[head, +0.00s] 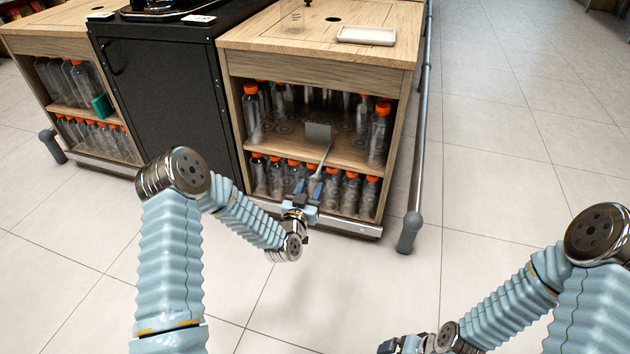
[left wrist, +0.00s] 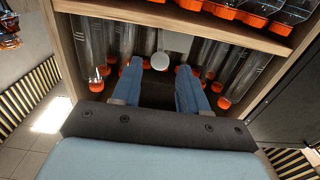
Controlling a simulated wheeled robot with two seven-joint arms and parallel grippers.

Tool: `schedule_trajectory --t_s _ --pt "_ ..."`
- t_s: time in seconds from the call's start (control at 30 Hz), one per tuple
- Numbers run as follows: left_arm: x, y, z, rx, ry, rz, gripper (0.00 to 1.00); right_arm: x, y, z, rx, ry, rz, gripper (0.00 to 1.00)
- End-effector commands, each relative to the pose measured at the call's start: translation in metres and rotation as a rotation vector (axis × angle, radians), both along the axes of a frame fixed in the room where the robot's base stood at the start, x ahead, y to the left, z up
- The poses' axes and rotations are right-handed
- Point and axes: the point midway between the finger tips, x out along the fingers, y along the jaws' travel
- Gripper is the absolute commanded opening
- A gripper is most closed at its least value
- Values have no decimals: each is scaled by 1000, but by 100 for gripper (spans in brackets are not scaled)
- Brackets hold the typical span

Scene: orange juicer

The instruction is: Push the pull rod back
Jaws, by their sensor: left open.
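The pull rod (head: 321,157) is a thin grey rod with a flat grey plate (head: 318,131) at its far end, at the shelves of the right wooden cabinet. My left gripper (head: 307,187) is at its near end, in front of the lower shelf. In the left wrist view, my left gripper's blue fingers (left wrist: 157,86) are open. The rod's round pale end (left wrist: 160,62) shows between and beyond the fingertips, with the plate (left wrist: 176,41) behind it. I cannot tell whether either finger touches it. My right gripper (head: 402,345) is at the bottom edge, partly cut off, its jaws unclear.
Bottles with orange caps (head: 380,132) line both shelves of the wooden cabinet (head: 320,66), close around the rod. A white tray (head: 366,36) lies on its top. A black cabinet (head: 170,90) stands to the left. A grey rail (head: 420,130) runs along the right; the floor in front is clear.

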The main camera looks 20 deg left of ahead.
Motion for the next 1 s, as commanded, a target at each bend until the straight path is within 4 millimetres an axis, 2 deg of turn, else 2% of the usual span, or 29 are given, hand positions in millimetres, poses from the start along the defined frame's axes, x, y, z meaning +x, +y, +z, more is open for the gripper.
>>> schedule_trajectory --t_s 0.1,0.23,0.4,0.6,0.67,0.9,1.0 --pt "22 -1 0 -1 -2 0 43 0 0 -2 0 1 0 98" --pt "38 -2 -1 0 0 -1 43 0 0 -3 1 1 0 98" --pt "45 -2 -1 0 1 -1 43 0 0 -3 1 1 0 98" --pt "45 -2 0 0 2 -2 43 0 0 -3 1 1 0 98" --pt "45 -2 0 0 2 -2 37 0 0 -3 1 1 0 98" --pt "45 -2 0 0 1 -1 0 0 0 -3 1 1 0 98" --pt "45 -2 0 0 1 -2 0 0 0 -3 1 1 0 98"
